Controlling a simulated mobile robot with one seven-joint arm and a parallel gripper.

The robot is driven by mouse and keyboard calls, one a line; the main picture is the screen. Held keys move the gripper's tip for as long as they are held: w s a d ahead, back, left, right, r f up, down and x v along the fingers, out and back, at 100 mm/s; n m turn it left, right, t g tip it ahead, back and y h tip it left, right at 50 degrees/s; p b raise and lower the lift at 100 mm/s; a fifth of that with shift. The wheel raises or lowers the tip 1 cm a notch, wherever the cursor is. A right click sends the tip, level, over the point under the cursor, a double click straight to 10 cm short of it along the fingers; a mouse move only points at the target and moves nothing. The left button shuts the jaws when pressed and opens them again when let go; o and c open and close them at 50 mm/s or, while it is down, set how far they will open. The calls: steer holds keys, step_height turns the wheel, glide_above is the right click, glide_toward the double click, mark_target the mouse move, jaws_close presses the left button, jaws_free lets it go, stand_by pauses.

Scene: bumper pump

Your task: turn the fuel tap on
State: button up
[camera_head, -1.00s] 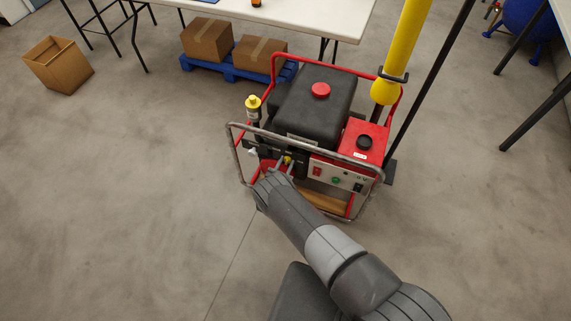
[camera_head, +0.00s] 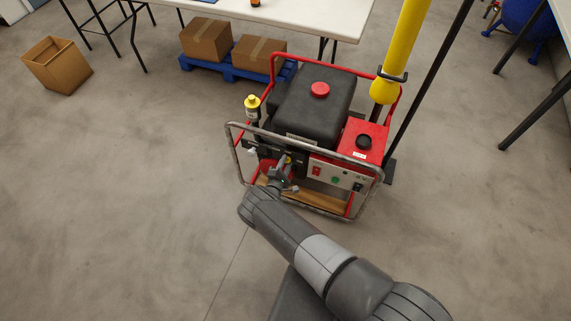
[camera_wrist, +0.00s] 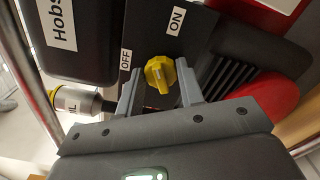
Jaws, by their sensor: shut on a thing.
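The fuel tap is a yellow knob (camera_wrist: 160,73) on a dark panel, between an OFF label (camera_wrist: 125,60) and an ON label (camera_wrist: 177,20). Its exact pointing direction is hard to tell. My gripper (camera_wrist: 158,82) has one finger on each side of the knob and is shut on it. In the head view my gripper (camera_head: 286,166) reaches the front of the red-framed generator (camera_head: 318,92), and the knob is mostly hidden there.
A metal bar of the generator's frame (camera_head: 232,150) runs close to my gripper. A yellow-capped bottle (camera_wrist: 78,101) stands beside the panel. A yellow post (camera_head: 403,45) rises behind on the right. The floor in front is clear.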

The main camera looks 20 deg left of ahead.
steer(key=m, duration=0.5)
steer(key=shift+f+m, duration=0.15)
steer(key=shift+m, duration=0.25)
stand_by(0.3)
steer(key=o, duration=0.9)
steer(key=shift+o, duration=0.2)
steer(key=s, duration=1.1)
